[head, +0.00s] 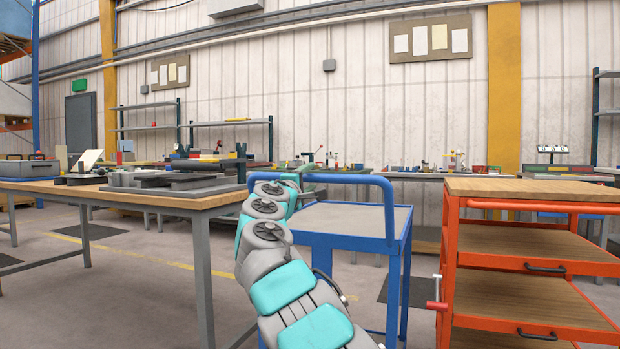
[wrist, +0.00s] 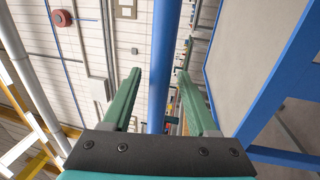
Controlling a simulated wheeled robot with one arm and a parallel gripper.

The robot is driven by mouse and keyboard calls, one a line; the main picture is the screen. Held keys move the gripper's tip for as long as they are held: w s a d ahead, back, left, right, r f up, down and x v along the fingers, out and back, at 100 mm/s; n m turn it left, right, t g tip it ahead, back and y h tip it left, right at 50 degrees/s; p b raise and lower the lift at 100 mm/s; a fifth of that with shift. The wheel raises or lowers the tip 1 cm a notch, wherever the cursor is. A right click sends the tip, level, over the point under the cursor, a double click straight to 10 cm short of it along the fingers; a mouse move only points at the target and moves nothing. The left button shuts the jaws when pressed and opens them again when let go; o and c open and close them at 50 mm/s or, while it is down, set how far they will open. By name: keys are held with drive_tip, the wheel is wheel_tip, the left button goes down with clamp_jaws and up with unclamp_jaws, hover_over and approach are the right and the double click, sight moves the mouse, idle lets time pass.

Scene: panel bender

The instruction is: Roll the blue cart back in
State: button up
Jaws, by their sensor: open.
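The blue cart (head: 350,220) stands between the wooden workbench and the orange cart. It has a grey top deck and a raised blue tubular handle (head: 345,179) along its near side. My gripper (head: 300,172) is at the left part of this handle, partly hidden by my wrist. In the wrist view the two green fingers of my gripper (wrist: 158,74) are apart. The blue handle bar (wrist: 163,60) runs through the gap between them in the picture, with space on both sides. I cannot tell how deep it sits between them. The grey deck (wrist: 270,50) shows at right.
The wooden workbench (head: 170,203) with metal parts is close on the left. An orange cart (head: 530,187) with wooden shelves stands close on the right. More benches (head: 430,175) line the back wall. Open floor (head: 60,270) shows under and around the workbench.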

drive_tip(key=shift+w+d, duration=0.15)
drive_tip(key=shift+w, duration=0.05)
clamp_jaws()
idle(0.6)
idle(0.9)
